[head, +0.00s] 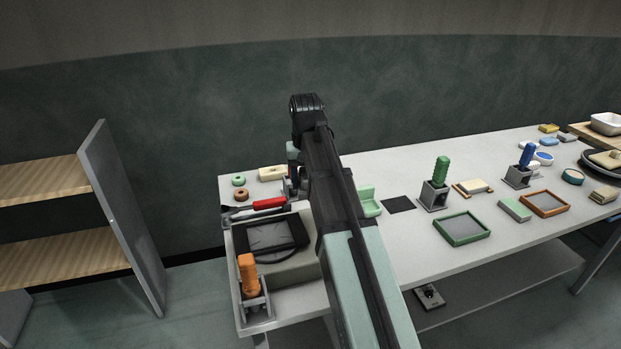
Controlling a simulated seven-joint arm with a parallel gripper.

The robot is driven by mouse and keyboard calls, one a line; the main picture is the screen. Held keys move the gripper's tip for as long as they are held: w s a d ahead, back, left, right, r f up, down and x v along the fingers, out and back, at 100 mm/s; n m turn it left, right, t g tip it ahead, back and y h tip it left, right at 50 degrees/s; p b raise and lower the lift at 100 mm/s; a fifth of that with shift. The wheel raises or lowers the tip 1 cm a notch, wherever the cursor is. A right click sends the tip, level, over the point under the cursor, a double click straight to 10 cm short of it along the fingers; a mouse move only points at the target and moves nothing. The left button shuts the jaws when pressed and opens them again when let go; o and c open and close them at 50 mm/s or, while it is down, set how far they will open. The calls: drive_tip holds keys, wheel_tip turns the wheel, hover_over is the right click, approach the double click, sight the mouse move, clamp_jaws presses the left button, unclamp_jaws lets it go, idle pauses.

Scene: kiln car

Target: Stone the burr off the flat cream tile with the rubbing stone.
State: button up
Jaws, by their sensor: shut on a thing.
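My gripper (291,184) is at the left part of the bench, beyond my arm, which hides most of it. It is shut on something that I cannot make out. A flat cream tile (472,185) lies on a small wooden support right of the middle. Another cream piece (272,173) lies at the back left, close to my gripper's left side. I cannot tell any burr at this size. No rubbing stone can be named for certain; a green block (515,209) and a tan-grey block (604,194) lie on the right.
The bench (405,231) also holds a green-rimmed tray (464,240), an orange-rimmed tray (566,205), and green (441,171) and blue (526,157) handles in stands. An orange handle (247,273) stands front left. A red-handled tool (268,204) lies near my gripper.

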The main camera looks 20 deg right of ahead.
sight(304, 174)
drive_tip(key=shift+w+a+m, duration=0.25)
drive_tip(key=shift+w+m, duration=0.05)
drive_tip(key=shift+w, duration=0.1)
drive_tip(key=w, duration=0.1)
drive_tip(key=w+d, duration=0.1)
drive_tip(key=shift+w+f+m, duration=0.3)
drive_tip(key=shift+m, duration=0.1)
drive_tip(key=w+d+f, duration=0.1)
drive_tip(key=w+d, duration=0.2)
drive_tip(key=d, duration=0.6)
drive_tip(key=w+d+f, duration=0.1)
drive_tip(key=w+d, duration=0.3)
drive_tip(key=d, duration=0.5)
drive_tip(key=w+d+f, duration=0.1)
drive_tip(key=w+d, duration=0.2)
drive_tip(key=d, duration=0.6)
drive_tip(key=s+d+f, duration=0.2)
drive_tip(key=d, duration=1.2)
drive_tip(key=s+d+f, duration=0.2)
drive_tip(key=d, duration=1.2)
drive_tip(key=s+d+f, duration=0.2)
drive_tip(key=d, duration=1.2)
drive_tip(key=shift+s+d+n, duration=0.3)
drive_tip(key=shift+s+d, duration=0.1)
drive_tip(key=shift+f, duration=0.2)
drive_tip(key=shift+f, duration=2.45)
